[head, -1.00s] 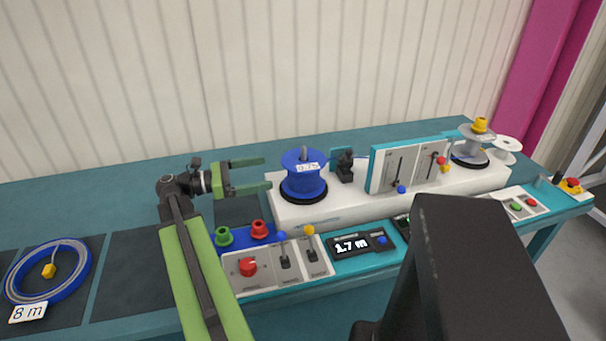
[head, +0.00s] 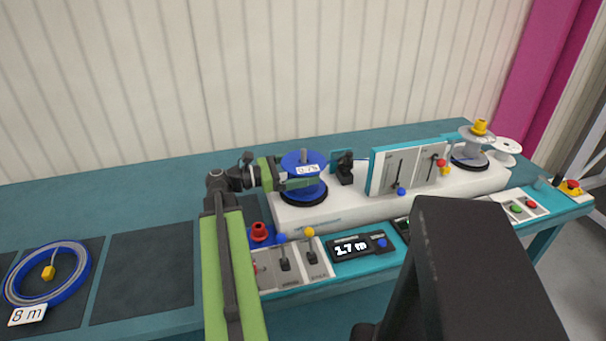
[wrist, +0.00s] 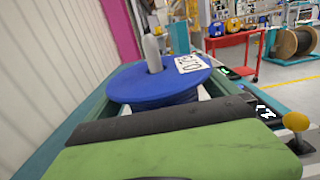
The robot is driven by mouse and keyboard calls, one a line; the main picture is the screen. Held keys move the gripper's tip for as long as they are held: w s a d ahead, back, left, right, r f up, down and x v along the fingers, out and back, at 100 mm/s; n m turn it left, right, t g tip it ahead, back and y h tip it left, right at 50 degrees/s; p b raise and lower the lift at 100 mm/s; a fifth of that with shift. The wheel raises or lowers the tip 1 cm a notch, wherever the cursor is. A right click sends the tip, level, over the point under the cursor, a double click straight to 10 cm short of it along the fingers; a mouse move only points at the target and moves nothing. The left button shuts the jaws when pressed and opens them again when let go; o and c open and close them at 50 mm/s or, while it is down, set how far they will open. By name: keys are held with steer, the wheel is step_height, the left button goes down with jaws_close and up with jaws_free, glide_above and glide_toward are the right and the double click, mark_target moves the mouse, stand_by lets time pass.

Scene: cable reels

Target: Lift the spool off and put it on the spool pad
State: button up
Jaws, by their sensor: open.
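A blue spool (head: 303,160) with a white label sits upright on the spindle of the white machine, above a black round base (head: 304,196). It fills the middle of the wrist view (wrist: 160,85), with the grey spindle (wrist: 152,53) rising through its top flange. My gripper (head: 300,180) is level with the spool. One green finger shows across the spool's near side; the other is hidden behind it. I cannot tell whether the fingers touch it. A bare dark square pad (head: 143,272) lies on the teal bench to the left; no spool-pad label is readable.
A coiled blue cable (head: 47,272) tagged 8 m lies on the far-left pad. A dark guide (head: 345,167) and a white lever panel (head: 410,167) stand right of the spool. Small levers (head: 312,246) and a 1.7 m display (head: 360,245) are in front.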

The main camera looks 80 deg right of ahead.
steer(key=shift+c, duration=0.4)
steer(key=c, duration=1.9)
steer(key=shift+r, duration=0.2)
step_height(320, 180, up, 18)
steer(key=p, duration=1.8)
steer(key=shift+f, duration=0.15)
